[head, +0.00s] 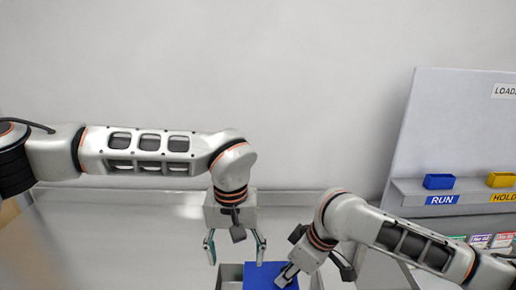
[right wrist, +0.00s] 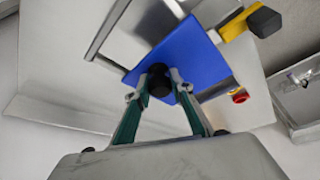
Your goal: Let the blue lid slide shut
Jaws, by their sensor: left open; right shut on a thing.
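The blue lid (head: 256,271) lies on a grey metal box (head: 229,271) at the bottom of the head view, with grey box parts showing on both sides of it. The lid also shows in the right wrist view (right wrist: 196,52). My right gripper (head: 283,279) is over the lid. In the right wrist view its fingers are shut on a black knob (right wrist: 158,84) at the lid's near corner. My left gripper (head: 236,252) hangs above the box and the lid's left part, fingers spread and empty. The lower part of the box is out of the head view.
A yellow part with a black end (right wrist: 250,20) and a red button (right wrist: 239,95) sit near the lid. The left counter is clear.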

